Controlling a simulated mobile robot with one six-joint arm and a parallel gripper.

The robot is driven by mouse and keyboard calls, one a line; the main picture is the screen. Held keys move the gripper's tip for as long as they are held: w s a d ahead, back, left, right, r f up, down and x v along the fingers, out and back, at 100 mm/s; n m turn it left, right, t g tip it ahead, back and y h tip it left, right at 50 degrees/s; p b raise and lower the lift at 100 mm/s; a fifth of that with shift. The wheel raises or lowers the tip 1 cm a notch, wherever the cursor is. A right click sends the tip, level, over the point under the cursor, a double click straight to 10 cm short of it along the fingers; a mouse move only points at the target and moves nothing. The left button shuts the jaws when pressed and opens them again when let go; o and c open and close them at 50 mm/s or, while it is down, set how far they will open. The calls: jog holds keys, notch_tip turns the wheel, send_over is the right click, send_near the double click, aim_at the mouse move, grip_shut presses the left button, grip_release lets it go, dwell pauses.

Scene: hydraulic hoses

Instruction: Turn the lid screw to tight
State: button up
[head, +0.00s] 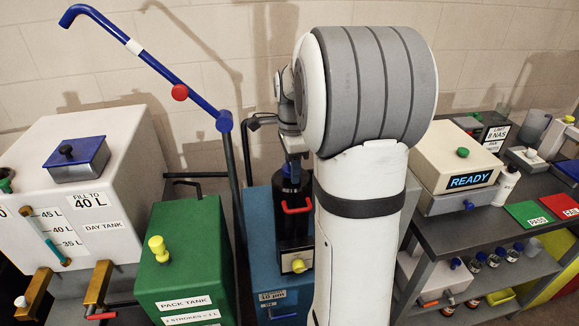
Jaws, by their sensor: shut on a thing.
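A tall black canister (291,218) stands on the blue unit (262,240), with a red handle on its side and a yellow knob low on its front. My gripper (294,165) points down at the top of this canister, shut on what is there, which fits the lid screw. The screw itself is hidden by the fingers and too small to make out, so I cannot tell how far it is turned. My white and grey arm covers the right side of the canister and unit.
A blue pipe arm (150,58) on a post rises close to the left of my gripper. The green pack tank (185,255) and white day tank (95,205) stand left.

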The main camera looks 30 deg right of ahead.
jog(key=shift+w+a+r+m, duration=0.1)
jog(key=shift+w+r+m, duration=0.1)
jog(key=shift+m, duration=0.1)
jog(key=o, duration=0.8)
jog(key=shift+w+a+f, duration=0.1)
jog(key=shift+f, duration=0.05)
jog(key=shift+o, duration=0.8)
notch_tip(320, 180, up, 8)
jog(key=shift+f, duration=0.1)
